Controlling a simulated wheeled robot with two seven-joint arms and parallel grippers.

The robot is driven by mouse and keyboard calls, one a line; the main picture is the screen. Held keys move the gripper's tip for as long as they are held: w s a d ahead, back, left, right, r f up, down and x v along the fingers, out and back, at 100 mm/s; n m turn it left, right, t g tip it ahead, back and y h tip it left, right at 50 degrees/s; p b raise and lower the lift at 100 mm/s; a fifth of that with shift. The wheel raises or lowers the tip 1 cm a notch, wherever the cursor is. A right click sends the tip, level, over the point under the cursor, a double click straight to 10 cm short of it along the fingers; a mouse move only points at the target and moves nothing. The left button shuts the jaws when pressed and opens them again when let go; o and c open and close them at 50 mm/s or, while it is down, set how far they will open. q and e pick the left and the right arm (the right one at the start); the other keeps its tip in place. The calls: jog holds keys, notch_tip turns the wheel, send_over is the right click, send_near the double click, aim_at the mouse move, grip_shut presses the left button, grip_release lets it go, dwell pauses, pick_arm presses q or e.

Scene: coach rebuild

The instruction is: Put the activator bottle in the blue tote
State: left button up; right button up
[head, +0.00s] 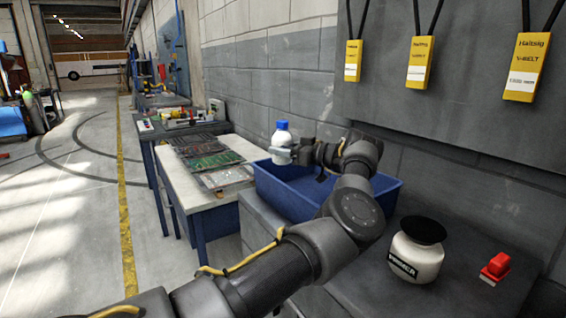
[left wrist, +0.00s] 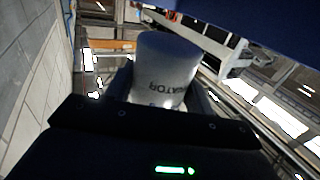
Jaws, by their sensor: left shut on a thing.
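The activator bottle (head: 281,137) is white with a blue cap and stands upright in my left gripper (head: 280,154). The gripper is shut on it. In the head view the bottle is at the far left end of the blue tote (head: 345,211), above its rim level. In the left wrist view the bottle (left wrist: 165,68) fills the middle, with part of the word "ACTIVATOR" showing upside down between the fingers. The tote sits on the grey bench, and my left arm hides part of its front and inside. My right gripper is not in view.
A white primer jar with a black lid (head: 417,252) and a red object (head: 495,267) stand on the bench (head: 380,285) at right. A white-topped table (head: 200,190) with circuit boards is left of the tote. Yellow V-belt tags (head: 420,62) hang on the wall panel.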

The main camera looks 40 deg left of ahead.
pick_arm(q)
jog(key=shift+w+a+f, duration=0.35)
jog(key=shift+a+f, duration=0.05)
jog(key=shift+f, duration=0.25)
jog(key=shift+w+a+f, duration=0.35)
jog(key=shift+f, duration=0.25)
notch_tip(320, 180, down, 3)
jog(key=shift+a+f, duration=0.15)
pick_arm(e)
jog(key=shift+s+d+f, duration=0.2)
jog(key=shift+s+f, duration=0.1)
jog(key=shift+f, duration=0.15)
pick_arm(q)
jog(key=shift+f, duration=0.2)
jog(key=shift+f, duration=0.4)
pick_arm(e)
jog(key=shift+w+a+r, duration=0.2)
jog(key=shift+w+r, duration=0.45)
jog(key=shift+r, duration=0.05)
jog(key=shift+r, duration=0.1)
